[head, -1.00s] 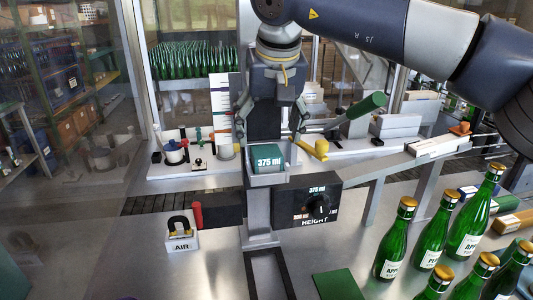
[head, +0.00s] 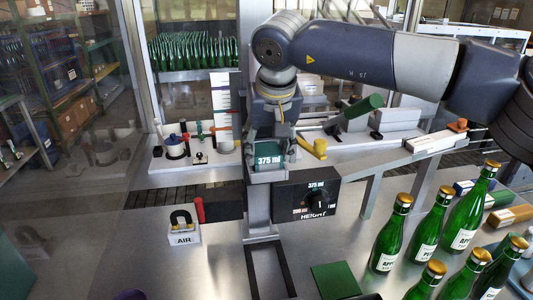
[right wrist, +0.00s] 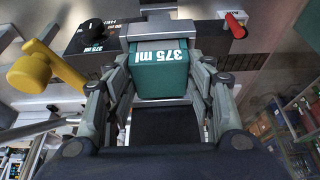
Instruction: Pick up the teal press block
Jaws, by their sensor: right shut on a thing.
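The teal press block (head: 270,158), marked "375 ml", sits in the metal holder on top of the press column, above the black height box (head: 306,195). My right gripper (head: 270,150) has come down over it from above, with a finger on either side. In the right wrist view the block (right wrist: 158,72) shows between the two fingers, and the gripper is shut on it. The block still appears to be at its holder (right wrist: 160,28); whether it touches the holder I cannot tell. My left gripper is not in view.
Green bottles with gold caps (head: 431,238) stand at the right. A yellow knob (head: 319,148) is close to the right of the gripper. A red handle (head: 199,210) and the AIR box (head: 184,230) stand at the left. A green pad (head: 336,281) lies in front.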

